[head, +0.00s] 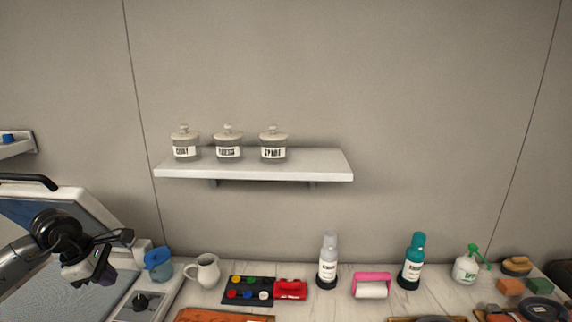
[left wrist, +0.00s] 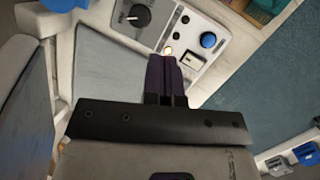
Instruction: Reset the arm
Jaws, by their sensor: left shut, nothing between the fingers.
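My left gripper (head: 104,273) is at the lower left of the head view, in front of the raised lid of a machine with a grey plate. In the left wrist view the left gripper (left wrist: 164,75) has its dark fingers shut together, with nothing between them. The fingers hang over the light grey plate, beside a control panel (left wrist: 193,35) with a black knob and a blue button. My right gripper is not in view.
A blue cup (head: 158,265) and a white pitcher (head: 204,271) stand right of the machine (head: 62,290). A wall shelf (head: 255,168) bears three jars.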

